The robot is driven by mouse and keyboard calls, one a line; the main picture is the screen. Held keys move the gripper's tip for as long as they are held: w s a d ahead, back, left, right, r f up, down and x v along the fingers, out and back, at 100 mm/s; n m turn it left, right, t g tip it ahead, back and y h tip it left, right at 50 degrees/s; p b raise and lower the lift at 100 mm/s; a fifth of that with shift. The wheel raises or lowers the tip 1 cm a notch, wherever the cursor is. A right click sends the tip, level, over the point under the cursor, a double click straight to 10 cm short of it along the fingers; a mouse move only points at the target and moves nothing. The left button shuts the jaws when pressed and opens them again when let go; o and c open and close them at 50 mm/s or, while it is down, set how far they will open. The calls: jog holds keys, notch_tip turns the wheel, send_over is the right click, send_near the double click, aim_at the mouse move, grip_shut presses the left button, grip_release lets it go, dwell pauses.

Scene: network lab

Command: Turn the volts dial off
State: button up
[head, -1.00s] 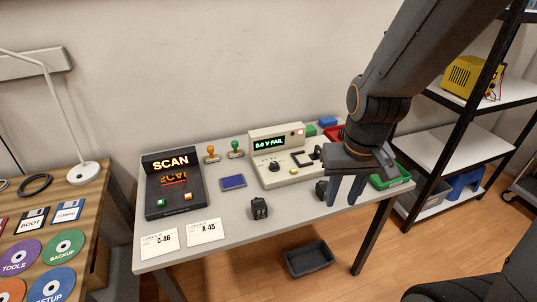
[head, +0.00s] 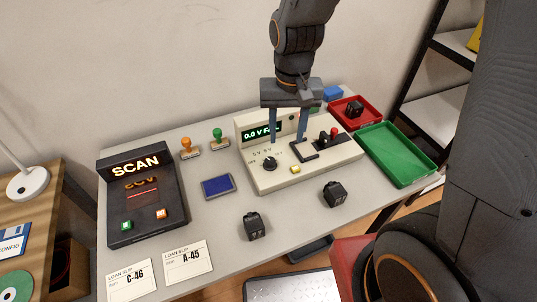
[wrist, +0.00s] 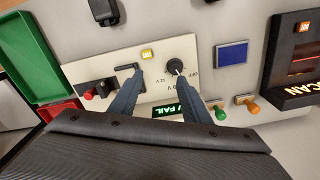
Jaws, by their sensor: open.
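The volts dial (head: 269,163) is a round black knob on the cream tester (head: 290,178); the lit display (head: 262,133) reads 0.0 V FAIL. In the wrist view the dial (wrist: 174,68) has a white pointer line and printed marks beside it, OFF among them. The pointer looks to be off the OFF mark, but I cannot tell exactly which mark it faces. My gripper (head: 287,138) is open and empty above the tester. In the wrist view its fingers (wrist: 158,80) spread apart, one close to the dial and the other by the black bracket (wrist: 130,72). I see no contact with the dial.
A yellow button (head: 296,169) and red and black terminals (head: 329,136) are on the tester. Green (head: 397,155) and red (head: 367,117) trays stand right. Black adapters (head: 335,194), a blue pad (head: 217,186), stamps (head: 218,139) and a SCAN box (head: 142,199) surround it.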

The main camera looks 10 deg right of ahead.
aim_at(270, 160)
jog(key=a, duration=0.1)
jog(key=w+a+f, duration=0.1)
jog(key=a+f, duration=0.1)
jog(key=shift+w+a+f+b, duration=0.25)
jog(key=shift+b, duration=0.05)
jog(key=shift+a+f, duration=0.2)
jog(key=shift+f, duration=0.1)
jog(key=shift+f+p, duration=0.55)
jog(key=shift+f, duration=3.1)
jog(key=c, duration=1)
